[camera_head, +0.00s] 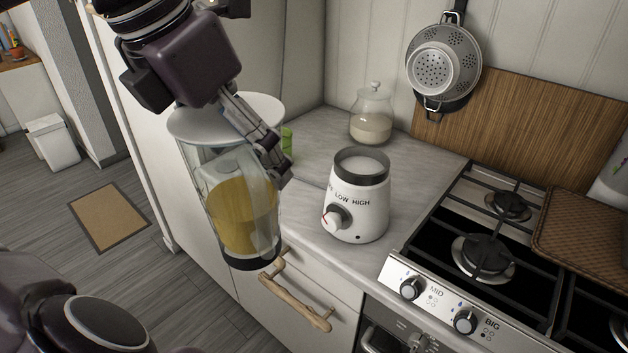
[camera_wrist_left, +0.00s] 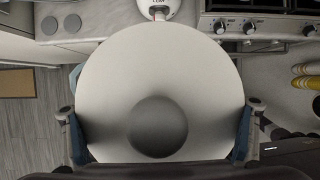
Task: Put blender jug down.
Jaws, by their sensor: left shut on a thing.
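My left gripper (camera_head: 272,160) is shut on the blender jug (camera_head: 243,210), a clear jug with yellow contents, a dark bottom ring and a wide pale lid (camera_head: 228,116). The jug hangs slightly tilted in front of the counter edge, left of the blender base and apart from it. The white blender base (camera_head: 357,205), with a dark top rim and a knob, stands upright on the counter (camera_head: 400,180). In the left wrist view the lid (camera_wrist_left: 160,65) fills the middle between the fingers (camera_wrist_left: 160,125) and hides the jug body. The blender base (camera_wrist_left: 157,8) shows at the top edge.
A glass jar (camera_head: 371,115) stands at the back of the counter, and a green item (camera_head: 287,143) is partly hidden behind my gripper. The gas stove (camera_head: 485,255) is right of the base. A drawer handle (camera_head: 295,300) sticks out below the counter. Bare counter surrounds the base.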

